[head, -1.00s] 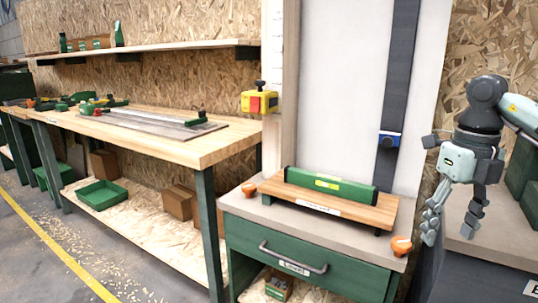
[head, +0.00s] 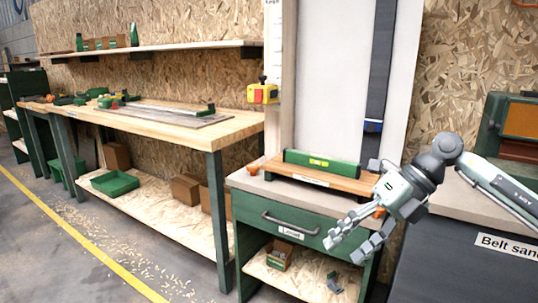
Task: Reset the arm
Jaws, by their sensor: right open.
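My right gripper (head: 350,240) is open and empty in the head view. It hangs in front of the right side of the green drawer cabinet (head: 262,213), with its fingers pointing down and to the left. My right arm (head: 505,185) comes in from the right edge. Behind the gripper, a green spirit level (head: 320,166) lies on a small wooden stand (head: 335,182) on the cabinet top. The gripper hides part of the drawer front and one orange knob. My left gripper is not in view.
A long wooden workbench (head: 190,132) stands at the left, with a green tray (head: 113,183) on its lower shelf. A belt sander bench (head: 470,260) stands at the right. The floor at the left (head: 60,250) is mostly clear.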

